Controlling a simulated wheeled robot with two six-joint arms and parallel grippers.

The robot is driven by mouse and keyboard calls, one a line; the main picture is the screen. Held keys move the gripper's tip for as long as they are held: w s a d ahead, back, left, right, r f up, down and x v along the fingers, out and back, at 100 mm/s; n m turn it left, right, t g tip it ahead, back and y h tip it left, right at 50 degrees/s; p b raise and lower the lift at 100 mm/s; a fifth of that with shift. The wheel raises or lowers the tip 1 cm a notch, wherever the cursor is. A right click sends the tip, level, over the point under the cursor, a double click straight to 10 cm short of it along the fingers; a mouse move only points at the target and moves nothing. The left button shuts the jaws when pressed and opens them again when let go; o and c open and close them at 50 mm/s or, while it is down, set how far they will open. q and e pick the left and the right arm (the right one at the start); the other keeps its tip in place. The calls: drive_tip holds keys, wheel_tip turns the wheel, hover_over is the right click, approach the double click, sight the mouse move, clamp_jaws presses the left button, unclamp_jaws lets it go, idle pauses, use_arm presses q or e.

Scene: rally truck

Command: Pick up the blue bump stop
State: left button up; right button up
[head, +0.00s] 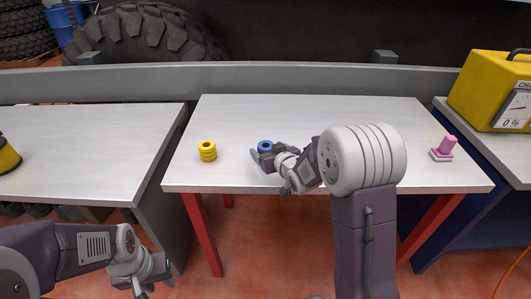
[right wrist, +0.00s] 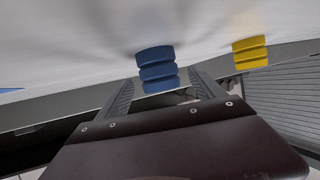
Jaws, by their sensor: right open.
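The blue bump stop (head: 265,147) stands on the white table (head: 330,115), left of its middle, partly hidden by my right gripper. In the right wrist view the blue bump stop (right wrist: 156,66) is a ribbed upright cylinder between the two finger tips. My right gripper (head: 268,155) is open, low over the table, with its fingers on either side of the bump stop; I cannot tell whether they touch it. The right wrist view shows the open jaws (right wrist: 162,90) too. My left gripper (head: 152,286) is low at the left, below the table edge, and cut off by the frame.
A yellow bump stop (head: 207,151) stands to the left on the same table, and in the right wrist view (right wrist: 250,53). A pink part on a pale base (head: 445,148) stands at the right end. A yellow charger (head: 492,90) is at the far right. The back of the table is clear.

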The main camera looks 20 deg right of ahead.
sight(263, 146)
drive_tip(key=x, duration=0.5)
drive_tip(key=shift+w+f, duration=0.1)
drive_tip(key=shift+c, duration=1)
drive_tip(key=c, duration=1.4)
wheel_tip(263, 146, up, 10)
drive_tip(key=shift+r+p, duration=0.1)
drive_tip(key=shift+p, duration=1.15)
drive_tip(key=shift+a, duration=0.1)
